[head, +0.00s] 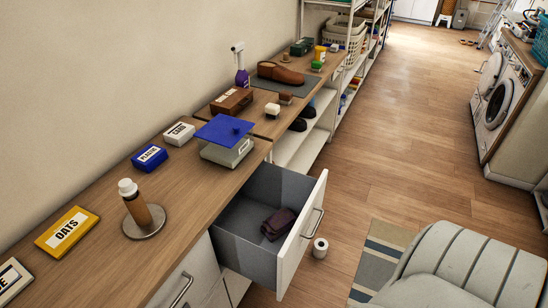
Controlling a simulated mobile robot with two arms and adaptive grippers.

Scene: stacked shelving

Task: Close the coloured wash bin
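A pulled-out drawer bin (303,238) with a white front and grey inner walls stands open below the wooden counter. A dark maroon cloth (278,224) lies on its floor. A metal bar handle (312,223) is on its front. No label on the bin is readable from here, so I cannot confirm that it is the coloured wash bin. Neither of my grippers is in view.
Beside the drawer, a white roll-like object (320,248) stands on the floor. A light grey padded shape (465,265) and a striped rug (378,258) are at the lower right. The wooden floor between is clear.

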